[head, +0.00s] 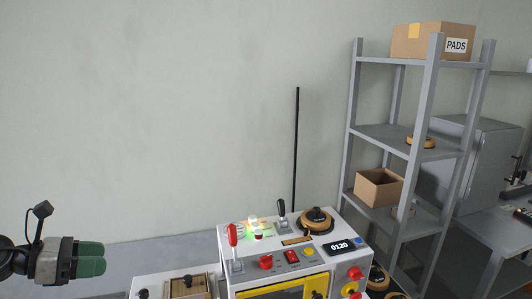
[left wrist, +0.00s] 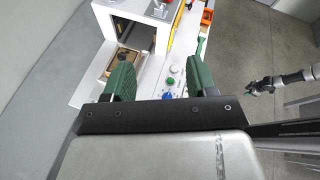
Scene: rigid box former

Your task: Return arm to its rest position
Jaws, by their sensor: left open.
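My left gripper (head: 90,259) is at the lower left of the head view, with green fingers, in front of the bare wall and apart from the machine. In the left wrist view its two green fingers (left wrist: 158,78) stand wide apart with nothing between them. The white box former (head: 282,267) is to its right, with a red lever (head: 233,235), a display reading 0120 (head: 341,246) and a lit lamp. In the left wrist view a thin arm at the right edge ends in a small dark gripper (left wrist: 254,88), likely my right one; its jaws are too small to read.
A grey shelf rack (head: 425,130) stands at the right with a PADS box (head: 432,42) and an open carton (head: 378,187). A lower white unit with a wooden tray (head: 189,287) adjoins the machine. The space around my left gripper is clear.

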